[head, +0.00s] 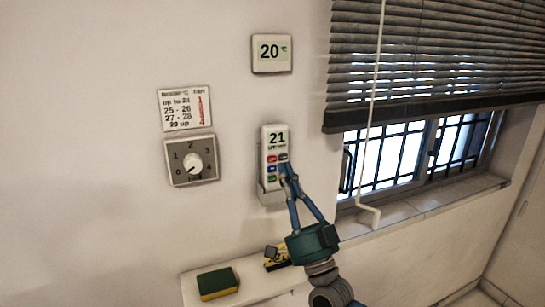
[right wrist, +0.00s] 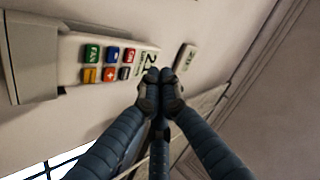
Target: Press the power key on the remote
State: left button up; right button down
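The white remote (head: 267,142) sits upright in a wall holder (head: 272,198), its display reading 21. The right wrist view shows the remote (right wrist: 70,48) turned sideways, with two rows of coloured keys. A red key (head: 271,159) is nearest the display in one row; it also shows in the right wrist view (right wrist: 129,55). Its lettering is too small to read surely. My right gripper (head: 286,169) has its fingertips together, with nothing between them, in front of the remote's right-hand keys. In the right wrist view the fingertips (right wrist: 160,88) show beside the display end. Contact cannot be told. My left gripper is out of view.
A dial (head: 191,160) and a printed chart (head: 186,108) are on the wall at left. A display reading 20 (head: 272,53) is above the remote. A shelf (head: 254,287) below holds a sponge (head: 217,284). A window blind and its cord (head: 374,110) hang at right.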

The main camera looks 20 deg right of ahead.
jog(key=shift+s, duration=1.1)
